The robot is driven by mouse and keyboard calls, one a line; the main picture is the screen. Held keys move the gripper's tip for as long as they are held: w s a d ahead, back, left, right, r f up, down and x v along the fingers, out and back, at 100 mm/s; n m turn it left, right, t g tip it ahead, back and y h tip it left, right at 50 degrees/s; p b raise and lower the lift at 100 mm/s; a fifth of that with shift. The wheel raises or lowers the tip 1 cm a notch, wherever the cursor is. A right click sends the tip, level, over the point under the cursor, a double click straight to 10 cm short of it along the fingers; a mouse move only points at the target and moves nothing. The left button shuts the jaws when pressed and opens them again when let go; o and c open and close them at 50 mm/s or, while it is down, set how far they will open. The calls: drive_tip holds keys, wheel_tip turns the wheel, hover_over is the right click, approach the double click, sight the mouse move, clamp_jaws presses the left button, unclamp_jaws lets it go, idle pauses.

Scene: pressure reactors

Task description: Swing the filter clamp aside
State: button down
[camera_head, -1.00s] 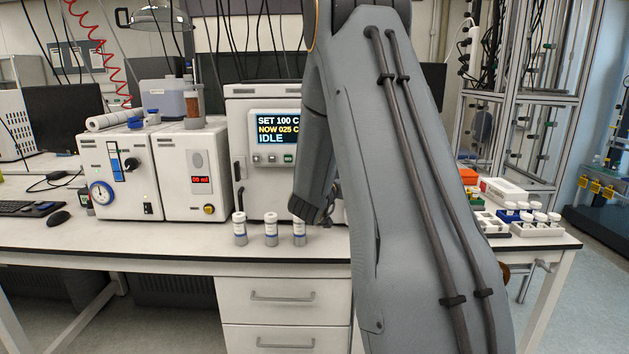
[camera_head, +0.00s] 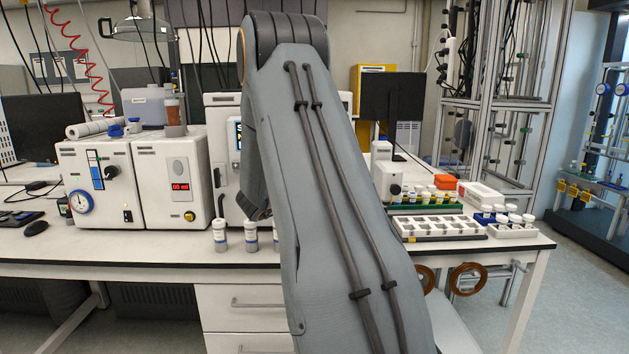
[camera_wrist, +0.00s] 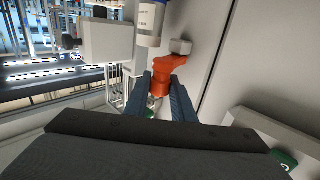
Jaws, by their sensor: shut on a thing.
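In the wrist view, my gripper (camera_wrist: 163,92) has its two blue-grey fingers closed around an orange clamp piece (camera_wrist: 166,72). A grey block (camera_wrist: 181,47) sits at the top of the orange piece, beside a pale panel. A vial-like cylinder with a blue band (camera_wrist: 150,22) hangs just above and left of the clamp. The lower end of the orange piece is partly hidden between the fingers. In the head view my arm covers the gripper and clamp, and most of the white reactor unit (camera_head: 222,150) behind them.
In the wrist view, a white box with a dark knob (camera_wrist: 108,42) stands left of the clamp. In the head view, small vials (camera_head: 220,235) stand along the bench front, left of my arm. A white tray (camera_head: 440,226) and vial racks lie at right.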

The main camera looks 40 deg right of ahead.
drive_tip(key=c, duration=1.8)
unclamp_jaws()
drive_tip(key=shift+d+r, duration=0.15)
drive_tip(key=shift+r, duration=0.1)
drive_tip(key=shift+c, duration=0.2)
drive_tip(key=shift+o, duration=0.4)
drive_tip(key=shift+d+f, duration=0.1)
drive_tip(key=shift+w+a, duration=0.1)
drive_tip(key=shift+a, duration=0.1)
drive_tip(key=shift+f, duration=0.1)
drive_tip(key=shift+a, duration=0.35)
drive_tip(key=a+b, duration=0.1)
drive_tip(key=a, duration=0.6)
drive_tip(key=shift+s+b, duration=0.35)
drive_tip(key=shift+s, duration=0.1)
drive_tip(key=shift+w, duration=0.1)
